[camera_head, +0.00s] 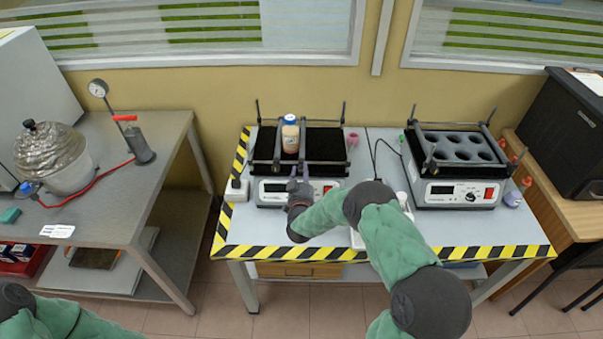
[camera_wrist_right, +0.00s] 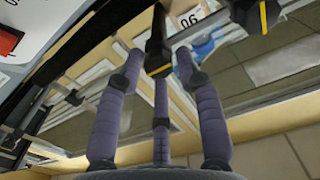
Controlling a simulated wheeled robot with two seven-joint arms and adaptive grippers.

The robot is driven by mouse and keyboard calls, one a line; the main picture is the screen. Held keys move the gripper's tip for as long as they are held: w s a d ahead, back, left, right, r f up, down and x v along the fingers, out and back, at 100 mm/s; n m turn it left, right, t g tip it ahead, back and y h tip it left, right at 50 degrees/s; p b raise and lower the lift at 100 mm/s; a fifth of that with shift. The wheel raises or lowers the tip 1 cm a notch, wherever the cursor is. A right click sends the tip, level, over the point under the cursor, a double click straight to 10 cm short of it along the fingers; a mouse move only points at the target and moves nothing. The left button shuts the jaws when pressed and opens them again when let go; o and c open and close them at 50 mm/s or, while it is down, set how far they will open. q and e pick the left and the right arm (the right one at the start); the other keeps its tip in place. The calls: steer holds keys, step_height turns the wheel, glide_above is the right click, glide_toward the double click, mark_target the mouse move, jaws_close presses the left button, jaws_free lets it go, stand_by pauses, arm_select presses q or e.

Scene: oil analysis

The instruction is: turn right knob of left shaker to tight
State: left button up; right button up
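The left shaker (camera_head: 330,143) stands on the table, with a black platform, upright corner posts and clamp bars. A bottle with a blue cap (camera_head: 290,134) stands between the two bars. My right gripper (camera_head: 299,186) is in front of this shaker, over its front panel. In the right wrist view its purple fingers (camera_wrist_right: 160,85) are spread apart. A black knob-like part with a yellow mark (camera_wrist_right: 157,50) shows near the fingertips; I cannot tell whether they touch it. Which part is the right knob is unclear. Of my left arm only a green link shows at the lower left.
A second shaker (camera_head: 461,194) with a round-holed rack stands on the right. A pink cup (camera_head: 352,138) is beside the left shaker. A white plug box (camera_head: 237,190) is to its left. Bare tabletop (camera_head: 285,232) lies in front, edged with striped tape.

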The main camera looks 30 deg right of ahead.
jaws_close()
steer(key=shift+d+r+m+b, duration=0.1)
steer(key=shift+m+b, duration=0.25)
steer(key=shift+m, duration=0.15)
steer(key=shift+m+b, duration=0.65)
steer(key=shift+m, duration=0.05)
steer(key=m+b, duration=0.4)
steer(key=m, duration=0.1)
steer(key=shift+d+b, duration=0.1)
steer(key=shift+b, duration=0.25)
steer(key=shift+m+b, duration=5.05)
steer(key=shift+m, duration=0.35)
